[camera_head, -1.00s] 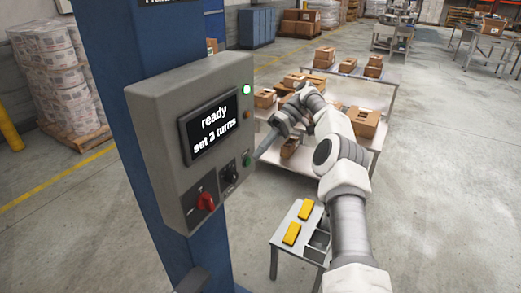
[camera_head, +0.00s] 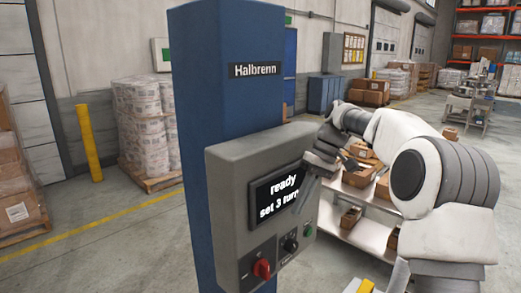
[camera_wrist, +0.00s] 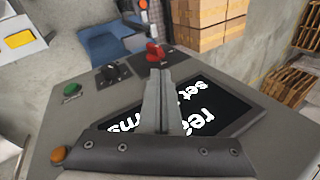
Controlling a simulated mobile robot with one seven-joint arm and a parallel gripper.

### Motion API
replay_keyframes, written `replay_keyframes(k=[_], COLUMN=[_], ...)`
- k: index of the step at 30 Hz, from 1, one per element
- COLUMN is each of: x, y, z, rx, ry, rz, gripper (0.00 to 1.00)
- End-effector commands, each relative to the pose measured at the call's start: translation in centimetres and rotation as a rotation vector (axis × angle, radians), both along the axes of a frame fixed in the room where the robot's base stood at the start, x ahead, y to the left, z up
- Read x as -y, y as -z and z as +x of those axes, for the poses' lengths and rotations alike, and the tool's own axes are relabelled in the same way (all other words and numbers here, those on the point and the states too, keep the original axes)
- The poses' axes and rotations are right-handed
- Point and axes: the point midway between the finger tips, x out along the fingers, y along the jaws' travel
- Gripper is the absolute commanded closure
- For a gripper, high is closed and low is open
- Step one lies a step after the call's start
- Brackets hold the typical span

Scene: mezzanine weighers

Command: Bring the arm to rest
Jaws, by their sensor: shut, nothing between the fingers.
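My gripper (camera_head: 306,186) is in front of the right part of the grey control box (camera_head: 232,190) in the head view, its fingers pointing down. In the wrist view my gripper (camera_wrist: 163,82) is shut and empty, its fingers covering part of the screen (camera_wrist: 225,108). I cannot tell whether the fingers touch the box. My arm (camera_head: 425,180) is bent at the right of the head view. The screen (camera_head: 276,197) reads "ready" and "set 3 turns", its right end partly hidden by the fingers.
The box hangs on a blue column (camera_head: 222,85) labelled Halbrenn. Below the screen are a red knob (camera_head: 262,268), a black knob (camera_head: 290,244) and a green button (camera_head: 308,230). A table with cartons (camera_head: 340,210) stands behind my arm.

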Motion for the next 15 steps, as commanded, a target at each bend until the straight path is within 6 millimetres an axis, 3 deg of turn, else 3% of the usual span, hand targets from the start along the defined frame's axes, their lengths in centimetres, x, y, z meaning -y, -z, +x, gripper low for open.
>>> replay_keyframes(k=[6, 15], x=[-0.8, -0.5], y=[-2.4, -4.3], z=[-3.9, -9.8], rx=[0.072, 0.188], ry=[0.067, 0.182], rz=[-0.134, -0.273], gripper=[1.0, 1.0])
